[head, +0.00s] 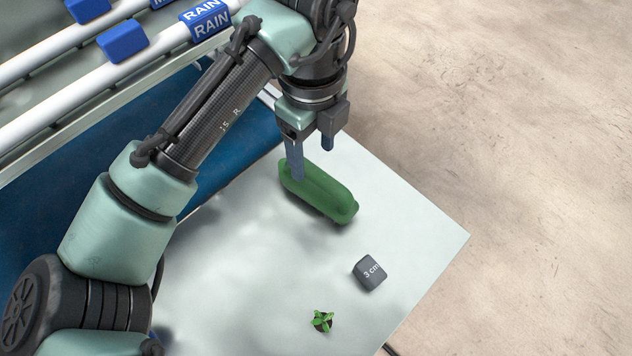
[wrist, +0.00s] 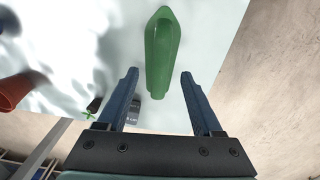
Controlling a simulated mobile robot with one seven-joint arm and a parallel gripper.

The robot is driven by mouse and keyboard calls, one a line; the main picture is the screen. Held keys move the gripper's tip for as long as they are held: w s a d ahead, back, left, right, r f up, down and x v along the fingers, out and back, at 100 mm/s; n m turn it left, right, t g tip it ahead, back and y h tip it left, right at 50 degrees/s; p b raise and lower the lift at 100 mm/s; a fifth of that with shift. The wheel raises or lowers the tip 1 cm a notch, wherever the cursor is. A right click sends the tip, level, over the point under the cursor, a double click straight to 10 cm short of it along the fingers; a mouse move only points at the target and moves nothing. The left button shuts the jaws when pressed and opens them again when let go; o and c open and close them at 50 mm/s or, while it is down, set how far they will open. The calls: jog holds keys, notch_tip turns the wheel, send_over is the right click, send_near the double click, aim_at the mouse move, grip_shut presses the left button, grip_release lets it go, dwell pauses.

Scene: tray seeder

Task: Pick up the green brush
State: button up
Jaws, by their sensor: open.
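The green brush (head: 325,196) lies on the pale table top, long and rounded, slanting down to the right in the head view. In the wrist view the brush (wrist: 162,50) points away from my gripper, its near end showing between the two fingers. My gripper (head: 312,160) points down at the brush's upper left end, and one finger overlaps that end in the head view. My gripper (wrist: 159,75) is open and holds nothing. Clear space shows on both sides of the brush in the wrist view. I cannot tell how far the fingertips are above the table.
A dark cube (head: 370,273) marked "3 cm" and a small green seedling (head: 322,320) stand on the table (head: 425,235) below the brush. A reddish-brown object (wrist: 16,92) shows at the wrist view's left. White pipes (head: 60,48) with blue clips run at upper left.

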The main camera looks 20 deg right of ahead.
aim_at(315, 171)
notch_tip(315, 171, down, 7)
jog(key=shift+s+d+r+b, duration=0.1)
jog(key=shift+r+b, duration=0.1)
jog(key=shift+b, duration=0.15)
grip_shut()
dwell(0.3)
